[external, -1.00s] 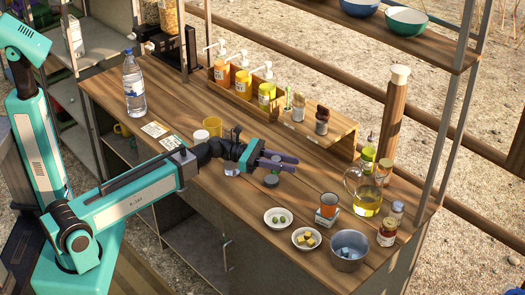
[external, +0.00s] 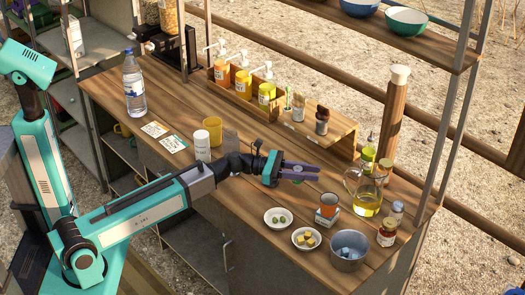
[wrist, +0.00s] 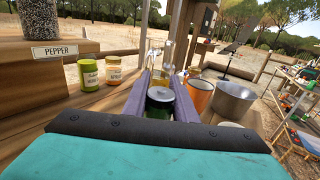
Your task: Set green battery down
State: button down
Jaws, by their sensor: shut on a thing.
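My gripper (external: 302,171) reaches over the right half of the wooden counter, left of the orange cup. It is shut on the green battery, a short cylinder with a dark top. The green battery (wrist: 160,97) shows upright between the two purple-grey fingers in the wrist view. In the external view it is mostly hidden by the fingers. I cannot tell whether its bottom touches the counter.
An orange cup (external: 327,208), a metal pot (external: 348,255), and small bowls of olives (external: 278,218) and cubes (external: 306,239) stand near the front edge. An oil jug (external: 367,203) and jars stand to the right. A wooden bottle rack (external: 243,99) stands behind.

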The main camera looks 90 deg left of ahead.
jog(key=shift+f, duration=2)
jog(key=shift+f+b, duration=0.35)
jog(key=shift+f, duration=1.65)
jog(key=shift+f, duration=0.15)
jog(key=c, duration=1.4)
grip_release()
jog(key=shift+c, duration=0.2)
jog(key=shift+r, duration=0.2)
jog(key=s, duration=0.4)
jog(key=s+a, duration=0.1)
jog(key=s, duration=0.3)
jog(key=s+a, duration=0.1)
jog(key=s, duration=0.3)
jog(key=shift+a, duration=0.2)
